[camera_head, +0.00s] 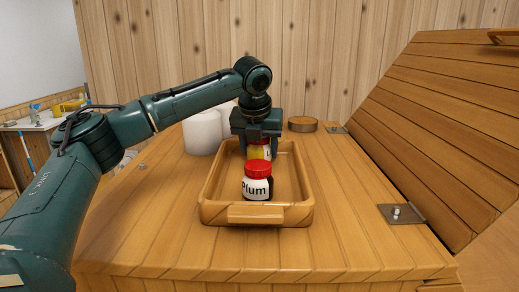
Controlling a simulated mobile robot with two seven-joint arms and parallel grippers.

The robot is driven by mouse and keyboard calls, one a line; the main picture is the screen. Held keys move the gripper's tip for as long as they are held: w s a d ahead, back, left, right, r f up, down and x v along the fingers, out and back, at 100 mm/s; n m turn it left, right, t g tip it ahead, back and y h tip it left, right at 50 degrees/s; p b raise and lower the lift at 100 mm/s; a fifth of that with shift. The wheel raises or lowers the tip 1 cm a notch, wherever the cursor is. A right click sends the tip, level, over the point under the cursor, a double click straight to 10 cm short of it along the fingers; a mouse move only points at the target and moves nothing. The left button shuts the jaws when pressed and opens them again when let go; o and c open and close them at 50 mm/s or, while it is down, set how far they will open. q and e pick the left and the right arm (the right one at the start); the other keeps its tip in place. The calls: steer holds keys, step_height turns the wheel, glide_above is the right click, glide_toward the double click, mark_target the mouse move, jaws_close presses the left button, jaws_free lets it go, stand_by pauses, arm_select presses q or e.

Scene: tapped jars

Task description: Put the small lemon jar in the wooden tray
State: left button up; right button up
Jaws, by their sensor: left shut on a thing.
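The wooden tray (256,212) stands on the plank top in the middle. A dark jar with a red lid and a white label reading "Plum" (257,187) stands upright inside it, toward the near side. My left gripper (259,153) points down over the far part of the tray and is shut on a small jar with a red lid and a yellow and white label (259,151), likely the lemon jar. The Plum jar hides its lower part, so I cannot tell whether it touches the tray floor. My right gripper is not in view.
White cylinders (202,133) stand behind the tray to the left, partly behind my arm. A round wooden piece (303,124) lies behind right. A raised slatted wooden panel (440,125) slopes up at the right, beside metal plates (402,214). The plank top in front is clear.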

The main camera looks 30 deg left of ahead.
arm_select(q)
steer(key=shift+f, duration=0.3)
steer(key=o, duration=1.1)
steer(key=shift+f, duration=0.15)
steer(key=b+v, duration=0.1)
steer(key=v, duration=1.1)
steer(key=shift+s, duration=0.1)
